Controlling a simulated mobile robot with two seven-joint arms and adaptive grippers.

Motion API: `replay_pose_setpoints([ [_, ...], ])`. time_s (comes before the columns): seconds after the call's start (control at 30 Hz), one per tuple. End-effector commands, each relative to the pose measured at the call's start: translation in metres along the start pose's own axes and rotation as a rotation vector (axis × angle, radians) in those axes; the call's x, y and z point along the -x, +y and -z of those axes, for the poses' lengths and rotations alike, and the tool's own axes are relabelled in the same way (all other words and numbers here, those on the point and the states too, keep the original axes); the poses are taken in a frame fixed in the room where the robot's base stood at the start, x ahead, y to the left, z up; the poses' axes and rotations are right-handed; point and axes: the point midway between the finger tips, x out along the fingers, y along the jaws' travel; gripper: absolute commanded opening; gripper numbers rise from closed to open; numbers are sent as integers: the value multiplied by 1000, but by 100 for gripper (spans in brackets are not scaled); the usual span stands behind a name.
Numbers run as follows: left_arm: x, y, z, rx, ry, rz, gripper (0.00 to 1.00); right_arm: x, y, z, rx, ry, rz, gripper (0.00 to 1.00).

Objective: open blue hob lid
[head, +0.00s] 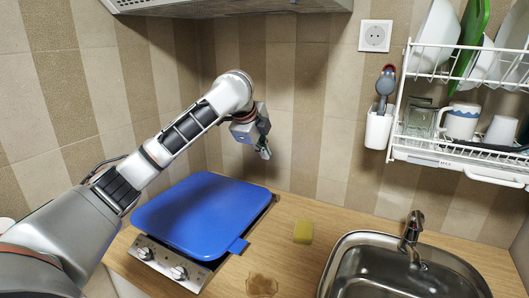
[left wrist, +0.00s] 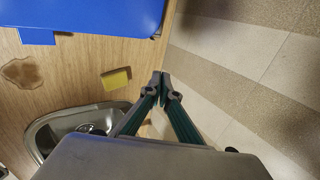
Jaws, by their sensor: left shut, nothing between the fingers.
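The blue hob lid (head: 205,213) lies down flat over the hob (head: 172,264), whose steel front edge with knobs shows below it. A small blue tab (head: 238,245) sticks out at the lid's right front corner. In the left wrist view the lid (left wrist: 85,14) fills the top left. My left gripper (head: 265,152) is above and behind the lid's right rear corner, close to the tiled wall, touching nothing that I can see. Its fingers (left wrist: 160,78) are together and empty in the left wrist view. My right gripper is in neither view.
A yellow sponge (head: 303,232) and a brown stain (head: 262,285) lie on the wooden counter right of the hob. A steel sink (head: 345,262) with a tap (head: 411,230) is farther right. A dish rack (head: 455,160) and a utensil holder (head: 379,128) hang on the wall.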

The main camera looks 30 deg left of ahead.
Motion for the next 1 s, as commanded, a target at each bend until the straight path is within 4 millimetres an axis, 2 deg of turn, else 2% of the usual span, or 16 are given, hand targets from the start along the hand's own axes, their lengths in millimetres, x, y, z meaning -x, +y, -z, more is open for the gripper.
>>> replay_pose_setpoints([
  [0.03, 0, 0, 0, 0, 0, 0, 17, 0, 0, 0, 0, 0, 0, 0],
  [0.07, 0, 0, 0, 0, 0, 0, 21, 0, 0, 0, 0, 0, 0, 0],
  [0.47, 4, -1, 0, 0, -1, 2, 21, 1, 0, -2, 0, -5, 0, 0],
  [0.57, 15, -1, -1, 0, -1, 3, 21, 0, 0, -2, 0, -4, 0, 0],
  [1.0, 99, -1, 0, -1, -1, 4, 21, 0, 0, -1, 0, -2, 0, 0],
])
